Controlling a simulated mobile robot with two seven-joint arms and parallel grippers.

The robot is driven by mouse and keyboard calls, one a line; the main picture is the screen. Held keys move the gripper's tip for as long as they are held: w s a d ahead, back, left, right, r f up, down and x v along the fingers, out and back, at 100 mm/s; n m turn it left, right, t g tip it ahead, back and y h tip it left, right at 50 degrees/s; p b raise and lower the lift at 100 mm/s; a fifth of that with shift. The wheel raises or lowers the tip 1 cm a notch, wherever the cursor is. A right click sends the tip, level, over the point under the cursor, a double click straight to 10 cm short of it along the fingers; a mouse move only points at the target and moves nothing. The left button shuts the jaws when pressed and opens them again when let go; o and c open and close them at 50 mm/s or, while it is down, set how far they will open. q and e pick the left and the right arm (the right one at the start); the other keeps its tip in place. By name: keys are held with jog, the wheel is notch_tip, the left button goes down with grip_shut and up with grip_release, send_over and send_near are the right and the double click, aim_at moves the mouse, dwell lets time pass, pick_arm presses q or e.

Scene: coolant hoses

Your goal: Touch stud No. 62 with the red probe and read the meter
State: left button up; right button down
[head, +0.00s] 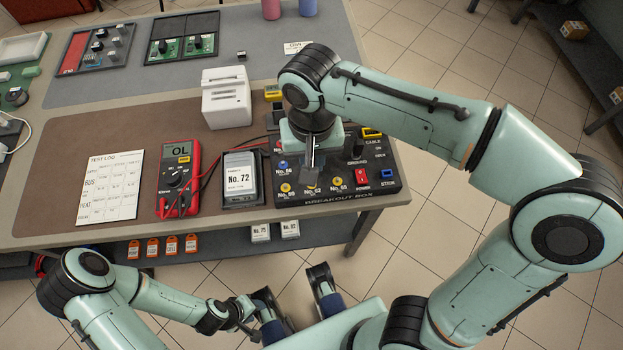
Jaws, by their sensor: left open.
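The breakout box (345,195) stands at the table's right front with several numbered studs. One label near the gripper tip looks like No. 62 (312,191), but it is too small to read surely. My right gripper (312,172) points down over the studs; its fingertips cover part of the panel. I cannot make out the red probe or whether the fingers hold it. The red meter (178,178) shows OL on its screen, with red and black leads running right. My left gripper (251,320) is open, low in front of the table, apart from the task's objects.
A block labelled No. 72 (240,181) sits between meter and box. A test log sheet (109,186) lies left of the meter. A white device (226,97) stands behind. Orange tags (152,246) and labelled blocks (261,232) sit on the lower shelf.

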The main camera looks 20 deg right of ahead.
pick_arm(q)
jog(key=shift+f, duration=0.15)
pick_arm(e)
jog(key=shift+f, duration=0.25)
dwell(0.6)
pick_arm(q)
jog(key=shift+r, duration=0.2)
pick_arm(e)
jog(key=shift+f, duration=0.15)
dwell(1.7)
pick_arm(q)
jog(key=shift+s, duration=0.1)
pick_arm(e)
notch_tip(320, 180, up, 5)
jog(key=p, duration=0.5)
notch_tip(320, 180, up, 2)
jog(key=shift+r+p, duration=0.15)
jog(key=shift+p, duration=0.85)
pick_arm(q)
jog(key=shift+g, duration=0.4)
jog(key=r, duration=0.2)
jog(key=s+r, duration=0.1)
jog(key=r, duration=0.2)
jog(key=shift+s+r, duration=0.1)
jog(key=shift+r, duration=0.2)
